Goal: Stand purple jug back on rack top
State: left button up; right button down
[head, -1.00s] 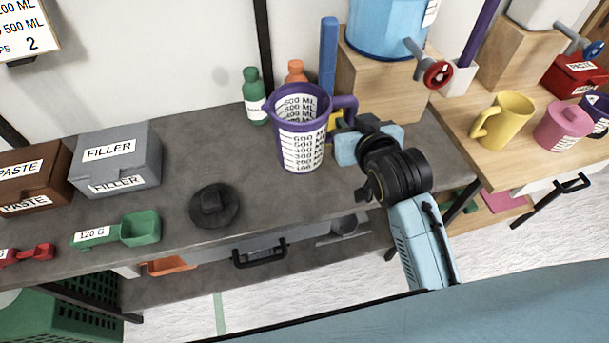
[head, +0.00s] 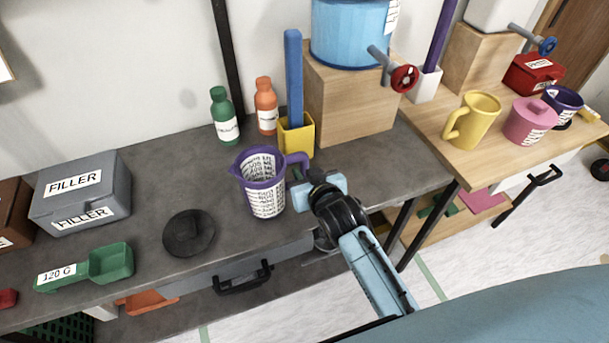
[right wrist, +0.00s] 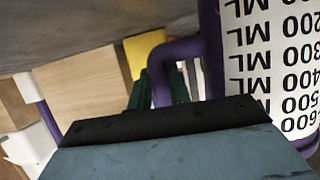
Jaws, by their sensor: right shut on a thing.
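The purple jug (head: 266,199) with a white measuring label is roughly upright at the grey counter's front half, its mouth up. Its base is on or just above the surface; I cannot tell which. My right gripper (head: 302,184) is shut on the jug's handle, on its right side. In the right wrist view the jug (right wrist: 272,70) fills the right side, its handle (right wrist: 178,55) running down between the fingers (right wrist: 160,90). My left gripper is not in view. No piece labelled as a rack is clear to me.
The grey counter (head: 160,180) holds a black round lid (head: 189,233), green scoop (head: 110,263), grey filler box (head: 82,190), bottles (head: 224,115) and a yellow holder (head: 297,137). A wood-topped table (head: 455,150) at right holds yellow (head: 474,119) and pink (head: 531,120) vessels and another purple one.

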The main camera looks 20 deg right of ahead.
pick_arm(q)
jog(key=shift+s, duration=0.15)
pick_arm(e)
jog(key=shift+f, duration=0.15)
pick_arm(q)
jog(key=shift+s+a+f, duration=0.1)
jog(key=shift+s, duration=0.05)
pick_arm(e)
jog(key=c, duration=1.3)
grip_release()
jog(key=shift+s+r, duration=0.2)
jog(key=shift+s, duration=0.05)
pick_arm(q)
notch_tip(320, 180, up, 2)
jog(key=shift+p, duration=0.95)
pick_arm(e)
jog(key=v, duration=1.1)
jog(key=shift+s, duration=0.3)
jog(key=shift+r, duration=0.1)
